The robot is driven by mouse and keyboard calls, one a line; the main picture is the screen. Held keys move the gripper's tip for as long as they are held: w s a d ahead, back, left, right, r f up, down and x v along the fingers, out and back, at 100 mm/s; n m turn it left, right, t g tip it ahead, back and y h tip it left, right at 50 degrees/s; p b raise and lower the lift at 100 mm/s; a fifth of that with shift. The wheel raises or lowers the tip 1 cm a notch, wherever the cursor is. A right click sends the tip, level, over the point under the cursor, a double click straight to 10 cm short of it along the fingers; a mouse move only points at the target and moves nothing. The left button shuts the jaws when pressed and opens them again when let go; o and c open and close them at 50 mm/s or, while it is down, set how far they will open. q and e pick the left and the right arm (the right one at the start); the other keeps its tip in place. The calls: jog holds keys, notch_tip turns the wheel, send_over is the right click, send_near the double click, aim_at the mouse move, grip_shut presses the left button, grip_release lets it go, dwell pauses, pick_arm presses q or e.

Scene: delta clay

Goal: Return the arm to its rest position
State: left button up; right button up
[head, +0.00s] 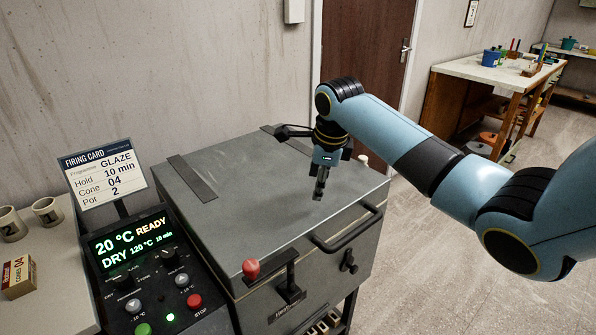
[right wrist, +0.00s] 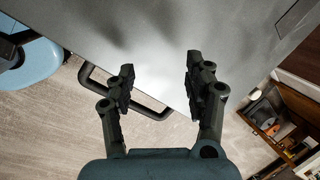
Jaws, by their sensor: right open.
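My right arm comes in from the right in the head view. Its gripper (head: 320,185) hangs pointing down above the grey lid of the kiln (head: 235,215). In the right wrist view my right gripper (right wrist: 160,85) is open, with two dark fingers apart and nothing between them. The kiln lid (right wrist: 150,40) fills the top of that view, and the lid's bar handle (right wrist: 95,82) shows behind the fingers. The lid is down. My left gripper is not in view.
A control panel (head: 135,258) reads 20 °C READY. A firing card (head: 104,173) stands behind it. A red-knobbed lever (head: 251,268) is at the kiln's front. Mugs (head: 47,211) and a cone box (head: 18,277) sit at left. A worktable (head: 480,75) stands back right; floor (head: 440,270) is clear.

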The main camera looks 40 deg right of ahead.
jog(key=s+a+n, duration=0.1)
jog(key=s+n, duration=0.1)
jog(key=s+a+f+n, duration=0.1)
jog(key=s+a+n, duration=0.1)
jog(key=s+a+f+n, duration=0.1)
jog(key=s+n, duration=0.1)
jog(key=shift+a+f+n, duration=0.25)
jog(key=shift+a+n, duration=0.05)
jog(key=shift+a, duration=0.05)
jog(key=s+a+r+n, duration=0.3)
jog(key=s+a+n, duration=0.2)
jog(key=s+n, duration=0.6)
jog(key=s+a+r+n, duration=0.2)
jog(key=s+a+n, duration=0.2)
jog(key=s+n, duration=0.7)
notch_tip(320, 180, down, 29)
jog(key=s+d+m+b, duration=0.1)
jog(key=s+d+b, duration=0.1)
jog(key=b, duration=0.3)
jog(key=s+d+f+g+b, duration=0.1)
jog(key=s+f+b, duration=0.4)
jog(key=s+f, duration=1.4)
notch_tip(320, 180, down, 4)
jog(key=shift+d+r+g, duration=0.1)
jog(key=shift+d+g, duration=0.1)
jog(key=shift+g, duration=0.3)
